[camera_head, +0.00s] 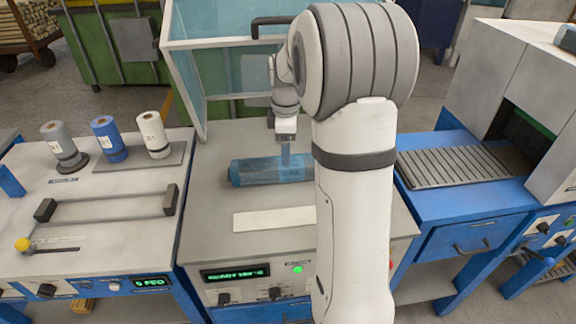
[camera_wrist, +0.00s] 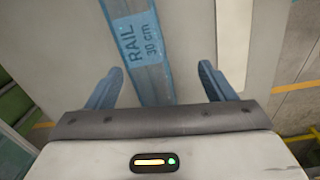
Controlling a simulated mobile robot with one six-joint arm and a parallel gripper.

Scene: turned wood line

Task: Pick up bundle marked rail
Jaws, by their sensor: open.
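The bundle marked rail (camera_head: 268,170) is a long blue-wrapped pack lying crosswise on the grey top of the middle machine. In the wrist view the bundle (camera_wrist: 137,45) carries a pale blue label reading "RAIL 30 cm". My gripper (camera_wrist: 158,82) is open, with one blue finger on each side of the bundle's line. It is empty; whether the fingertips are level with the bundle I cannot tell. In the head view my gripper (camera_head: 286,150) is above the bundle, and my arm hides the bundle's right end.
A pale strip (camera_head: 274,219) lies in front of the bundle. A clear raised cover (camera_head: 187,80) stands behind it. Film rolls (camera_head: 108,139) stand on the left table. A roller conveyor (camera_head: 465,166) leads into a tunnel machine (camera_head: 510,85) at right.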

